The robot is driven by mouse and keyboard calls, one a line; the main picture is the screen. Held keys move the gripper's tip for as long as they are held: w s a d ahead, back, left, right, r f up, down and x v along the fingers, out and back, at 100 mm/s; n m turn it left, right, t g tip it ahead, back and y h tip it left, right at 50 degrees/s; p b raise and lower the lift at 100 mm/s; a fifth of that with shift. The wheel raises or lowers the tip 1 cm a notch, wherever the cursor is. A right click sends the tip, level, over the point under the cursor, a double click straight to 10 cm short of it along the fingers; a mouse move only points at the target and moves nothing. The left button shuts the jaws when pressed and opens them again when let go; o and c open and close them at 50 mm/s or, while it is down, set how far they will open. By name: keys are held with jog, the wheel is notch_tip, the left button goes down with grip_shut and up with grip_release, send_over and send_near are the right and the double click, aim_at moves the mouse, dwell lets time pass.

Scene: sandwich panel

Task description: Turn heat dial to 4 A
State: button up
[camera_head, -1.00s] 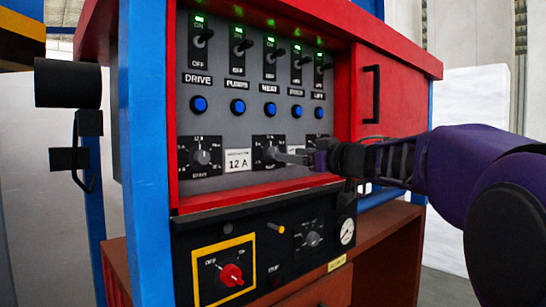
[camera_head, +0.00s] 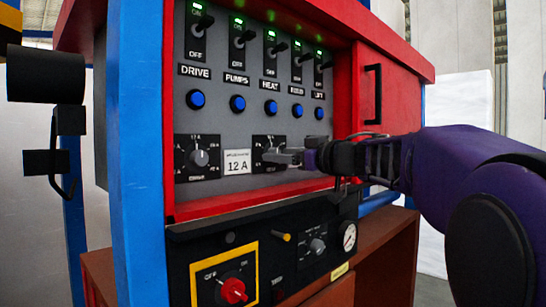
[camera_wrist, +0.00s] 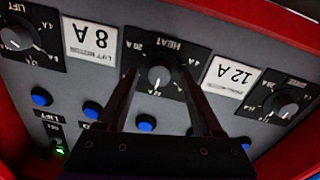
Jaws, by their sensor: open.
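The heat dial's black plate (camera_head: 262,143) sits in the lower row of the grey panel, right of the 12 A label. My gripper (camera_head: 282,157) reaches in from the right and hides most of its knob in the head view. The wrist view is upside down and shows the grey round heat knob (camera_wrist: 159,76) under its HEAT lettering. My gripper (camera_wrist: 160,73) is open there, one finger on each side of the knob. I cannot tell whether the fingers touch it. A 20 A mark shows on its plate, but the exact setting of the knob is unclear.
The 12 A label (camera_wrist: 235,77) and another dial (camera_wrist: 285,103) lie on one side, the 8 A label (camera_wrist: 91,40) and lift dial (camera_wrist: 17,38) on the other. Blue buttons (camera_head: 271,108) and switches sit above. A red frame edge (camera_head: 250,200) juts out below.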

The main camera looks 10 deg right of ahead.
grip_shut()
dwell(0.3)
